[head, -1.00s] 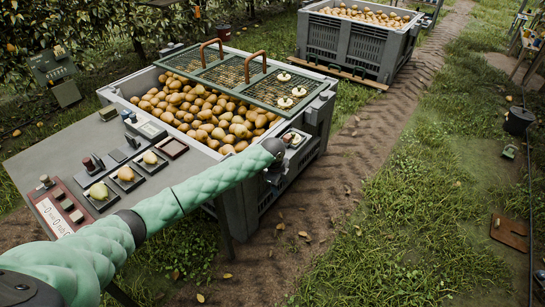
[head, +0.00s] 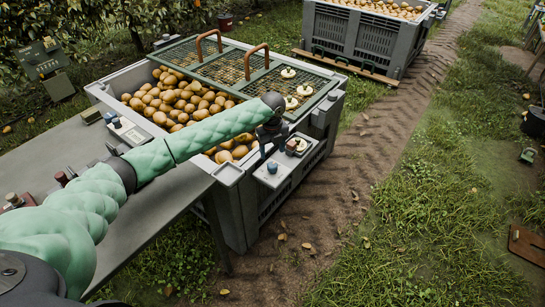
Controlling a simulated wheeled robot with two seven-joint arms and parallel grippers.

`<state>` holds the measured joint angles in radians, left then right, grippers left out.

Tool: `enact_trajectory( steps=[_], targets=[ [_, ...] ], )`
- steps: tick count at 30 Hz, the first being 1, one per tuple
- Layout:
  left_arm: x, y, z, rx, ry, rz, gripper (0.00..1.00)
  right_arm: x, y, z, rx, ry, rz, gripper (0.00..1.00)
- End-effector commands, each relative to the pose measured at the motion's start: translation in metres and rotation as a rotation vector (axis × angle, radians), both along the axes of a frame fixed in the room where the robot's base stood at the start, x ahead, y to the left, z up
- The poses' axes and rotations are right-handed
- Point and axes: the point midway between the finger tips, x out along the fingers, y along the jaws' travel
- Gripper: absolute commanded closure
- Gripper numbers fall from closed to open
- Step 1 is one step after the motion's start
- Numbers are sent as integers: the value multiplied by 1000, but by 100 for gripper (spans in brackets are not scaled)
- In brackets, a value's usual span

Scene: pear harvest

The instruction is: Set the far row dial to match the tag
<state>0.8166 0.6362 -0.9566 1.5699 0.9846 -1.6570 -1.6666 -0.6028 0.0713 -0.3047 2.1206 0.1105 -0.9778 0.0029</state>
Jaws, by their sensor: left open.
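Three cream round dials sit on the green slatted frame over the pear bin: a far one (head: 288,72), a right one (head: 304,90) and a near one (head: 291,102). I cannot read any setting or make out a tag. My left gripper (head: 268,148) points down at that corner, just left of the pale round part and above a grey panel with a blue knob (head: 272,167). It is open, small and dark, with no held object visible. My right gripper is out of view.
The grey bin (head: 262,205) holds many pears (head: 180,100). Two brown hoop handles rise from the frame (head: 230,66). A grey table (head: 150,215) stands at left, partly behind my arm. A second bin (head: 352,42) stands behind. The dirt track (head: 345,165) at right is open.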

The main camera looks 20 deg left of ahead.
Motion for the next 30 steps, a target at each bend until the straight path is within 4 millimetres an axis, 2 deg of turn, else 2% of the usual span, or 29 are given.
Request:
enact_trajectory(
  steps=[5,12,18,30],
  targets=[
    [-1,0,-15,2,4,-6,41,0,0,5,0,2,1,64],
    [-1,0,-50,1,4,-4,41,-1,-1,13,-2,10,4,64],
    [-1,0,-70,1,2,-4,41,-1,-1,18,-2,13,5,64],
    [-1,0,-76,1,1,-4,43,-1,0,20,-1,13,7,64]
  ],
)
